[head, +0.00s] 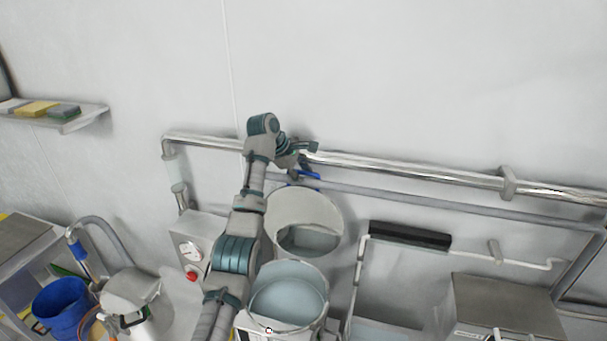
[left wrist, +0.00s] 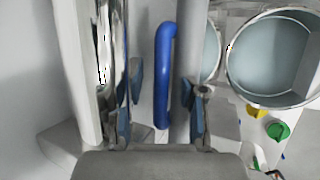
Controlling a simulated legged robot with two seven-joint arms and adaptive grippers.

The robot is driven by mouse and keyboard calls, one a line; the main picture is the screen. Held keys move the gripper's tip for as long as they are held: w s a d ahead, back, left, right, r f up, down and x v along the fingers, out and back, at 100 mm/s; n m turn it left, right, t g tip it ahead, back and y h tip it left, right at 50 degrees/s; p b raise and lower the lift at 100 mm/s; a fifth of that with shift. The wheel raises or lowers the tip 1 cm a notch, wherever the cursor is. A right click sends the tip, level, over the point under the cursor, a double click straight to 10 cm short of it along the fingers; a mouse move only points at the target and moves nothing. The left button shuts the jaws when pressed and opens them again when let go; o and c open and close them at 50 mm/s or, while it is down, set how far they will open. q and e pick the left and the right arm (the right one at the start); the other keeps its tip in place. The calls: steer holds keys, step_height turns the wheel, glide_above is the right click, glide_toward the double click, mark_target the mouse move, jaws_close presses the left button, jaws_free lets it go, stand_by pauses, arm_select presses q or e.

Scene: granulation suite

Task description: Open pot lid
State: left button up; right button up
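The steel pot (head: 288,297) stands below my left arm, its round mouth uncovered. Its round grey lid (head: 304,212) stands raised and tilted back behind the mouth, against the wall side. A blue handle (head: 304,175) shows at the lid's top edge. My left gripper (head: 303,160) is at this handle, near the wall pipes. In the left wrist view the fingers (left wrist: 167,100) are apart, with the blue handle (left wrist: 164,75) between them and a gap on both sides. The pot mouth (left wrist: 275,58) shows at right there. My right gripper is not in view.
A shiny pipe (head: 400,165) runs along the wall close behind my left gripper. A gauge box with a red button (head: 191,277) stands left of the pot. A blue bucket (head: 60,306) is at lower left. A metal box (head: 507,308) stands at lower right.

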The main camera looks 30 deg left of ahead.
arm_select(q)
steer(key=shift+a+r, duration=0.1)
steer(key=v, duration=1.1)
steer(key=shift+s+a+r, duration=0.15)
steer(key=shift+a+r, duration=0.05)
steer(key=shift+a, duration=0.05)
